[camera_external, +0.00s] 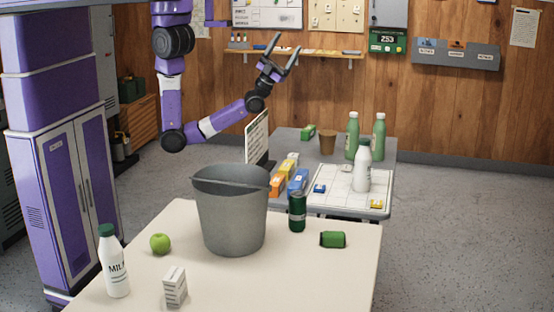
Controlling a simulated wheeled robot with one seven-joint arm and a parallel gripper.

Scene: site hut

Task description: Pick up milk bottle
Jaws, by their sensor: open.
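A white milk bottle (114,264) with a green cap and dark lettering stands upright on the near left of the cream table (320,275).
A grey bucket (232,215) stands mid-table, with a green apple (160,243), small carton (175,287), dark green can (297,212) and lying green can (333,239) around it. The farther table (293,147) holds green bottles (379,136), a brown cup (327,142) and several boxes.

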